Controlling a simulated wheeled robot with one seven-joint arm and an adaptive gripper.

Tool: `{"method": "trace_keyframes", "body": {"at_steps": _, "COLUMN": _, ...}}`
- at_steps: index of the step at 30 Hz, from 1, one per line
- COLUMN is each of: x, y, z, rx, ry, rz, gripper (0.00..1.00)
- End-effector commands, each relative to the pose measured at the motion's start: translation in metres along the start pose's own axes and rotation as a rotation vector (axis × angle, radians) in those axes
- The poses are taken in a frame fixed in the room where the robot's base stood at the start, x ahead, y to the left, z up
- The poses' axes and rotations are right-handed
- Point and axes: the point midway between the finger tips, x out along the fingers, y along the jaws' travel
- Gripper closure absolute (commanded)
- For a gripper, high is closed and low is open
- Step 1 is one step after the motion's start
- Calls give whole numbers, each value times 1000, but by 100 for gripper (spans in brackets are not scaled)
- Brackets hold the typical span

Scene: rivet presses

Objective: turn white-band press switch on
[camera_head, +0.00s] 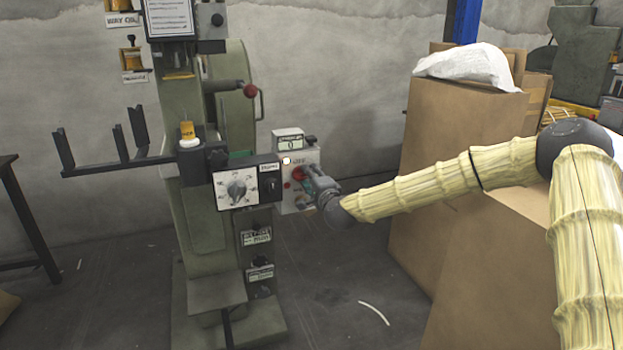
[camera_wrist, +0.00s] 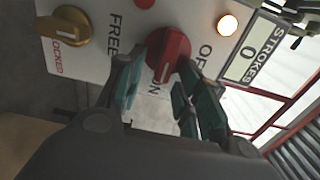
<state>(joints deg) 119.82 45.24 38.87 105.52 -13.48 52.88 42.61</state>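The green press (camera_head: 215,180) stands left of centre in the head view; I cannot make out a white band on it. Its grey switch box (camera_head: 300,185) is on the right side, with a red rotary switch (camera_wrist: 168,55) that fills the middle of the wrist view. The labels OFF and ON are beside the switch, and its white mark points towards ON. My gripper (camera_wrist: 160,80) has its teal fingers apart, one on each side of the red switch. I cannot tell whether they touch it. In the head view my gripper (camera_head: 318,185) is at the box front.
A white lamp (camera_wrist: 228,25) glows beside the strokes counter (camera_wrist: 250,50), which reads 0. Cardboard boxes (camera_head: 455,130) stand close under my arm. Floor left of the press is mostly clear.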

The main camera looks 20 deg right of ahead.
Motion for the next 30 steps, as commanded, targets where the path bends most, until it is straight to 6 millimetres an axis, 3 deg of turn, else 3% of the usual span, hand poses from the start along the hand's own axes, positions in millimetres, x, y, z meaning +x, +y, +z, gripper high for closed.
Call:
{"method": "trace_keyframes", "body": {"at_steps": 8, "x": -14, "y": 0, "z": -1, "rx": 1, "ry": 0, "rz": 0, "gripper": 64}}
{"method": "trace_keyframes", "body": {"at_steps": 21, "x": -91, "y": -1, "z": -1, "rx": 1, "ry": 0, "rz": -1, "gripper": 64}}
{"method": "trace_keyframes", "body": {"at_steps": 30, "x": -118, "y": 0, "z": -1, "rx": 1, "ry": 1, "rz": 0, "gripper": 64}}
